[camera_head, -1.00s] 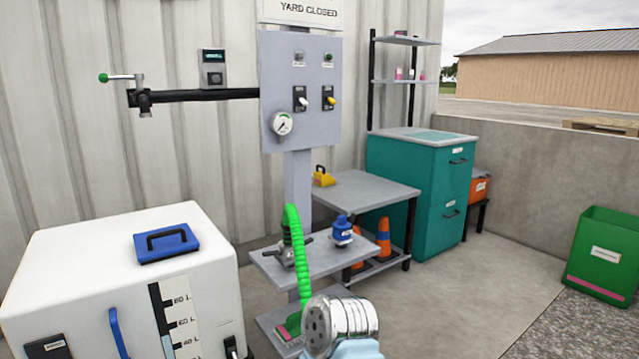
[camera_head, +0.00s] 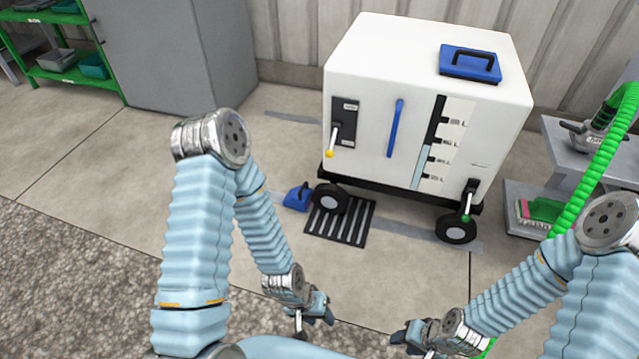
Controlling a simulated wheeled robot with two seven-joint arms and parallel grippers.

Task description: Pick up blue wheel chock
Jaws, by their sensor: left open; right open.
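The blue wheel chock (camera_head: 297,197) sits on the concrete floor, just left of the front left wheel (camera_head: 331,199) of the white wheeled tote (camera_head: 425,90). It is close to the wheel; I cannot tell whether they touch. My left gripper (camera_head: 314,325) is open and empty, low in the picture, nearer to me than the chock and well apart from it. My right gripper (camera_head: 408,340) is open and empty at the bottom, right of the left one. Both grippers are partly hidden by their own wrists.
A dark floor grate (camera_head: 340,222) lies in front of the tote. A green hose (camera_head: 595,165) hangs at the right by a grey stand (camera_head: 575,150). A grey cabinet (camera_head: 175,60) and green shelf (camera_head: 75,75) stand at the back left. The floor left of the chock is clear.

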